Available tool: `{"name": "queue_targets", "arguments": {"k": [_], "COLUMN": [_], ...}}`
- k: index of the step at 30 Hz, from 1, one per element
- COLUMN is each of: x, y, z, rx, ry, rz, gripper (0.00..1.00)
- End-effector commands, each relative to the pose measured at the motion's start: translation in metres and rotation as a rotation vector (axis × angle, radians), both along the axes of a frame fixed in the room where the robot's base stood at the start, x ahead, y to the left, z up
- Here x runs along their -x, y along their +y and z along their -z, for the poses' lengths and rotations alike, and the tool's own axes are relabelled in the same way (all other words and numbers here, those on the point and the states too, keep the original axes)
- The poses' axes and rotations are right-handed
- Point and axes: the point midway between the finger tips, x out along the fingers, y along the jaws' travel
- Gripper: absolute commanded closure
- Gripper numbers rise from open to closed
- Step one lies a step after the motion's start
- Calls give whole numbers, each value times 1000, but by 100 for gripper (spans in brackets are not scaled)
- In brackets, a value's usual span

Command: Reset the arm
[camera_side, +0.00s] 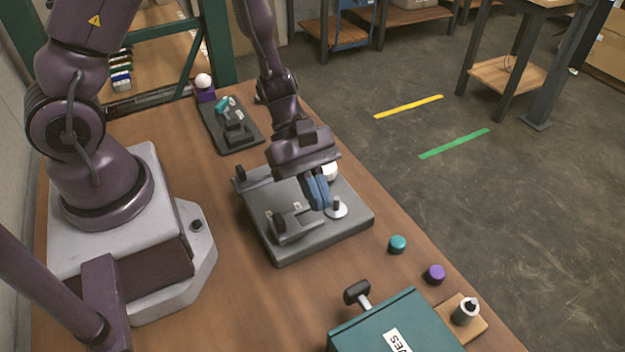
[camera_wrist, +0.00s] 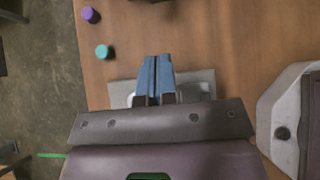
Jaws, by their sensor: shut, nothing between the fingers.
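My gripper (camera_side: 318,192) is above the grey fixture plate (camera_side: 345,226) on the wooden table, its blue fingers pointing down. In the wrist view the fingers (camera_wrist: 155,64) are together with nothing between them. A white lamp base with a dark stub (camera_side: 337,209) stands on the plate just right of the fingertips. A white bulb (camera_side: 331,171) shows partly behind the fingers. Dark clamp blocks (camera_side: 293,226) stand on the plate's near left part. The fingers hide some of the plate, and I cannot tell whether they touch anything on it.
A teal cap (camera_side: 397,244), a purple cap (camera_side: 434,274) and a small bottle (camera_side: 466,311) on a wooden block line the right edge. A teal box (camera_side: 400,325) is in front. A dark tray (camera_side: 232,127) and a white ball on a purple block (camera_side: 204,86) stand at the back.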

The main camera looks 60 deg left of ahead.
Motion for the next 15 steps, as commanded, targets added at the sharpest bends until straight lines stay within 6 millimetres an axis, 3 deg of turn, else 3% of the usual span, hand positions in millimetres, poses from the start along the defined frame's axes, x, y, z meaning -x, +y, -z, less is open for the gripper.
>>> {"name": "queue_targets", "arguments": {"k": [8, 11, 15], "x": [5, 18, 33], "y": [16, 19, 31], "z": [-13, -12, -33], "rx": [-5, -22, -90], "ry": [-21, -44, -179], "rz": [53, 167, 418], "gripper": [100, 100, 100]}}
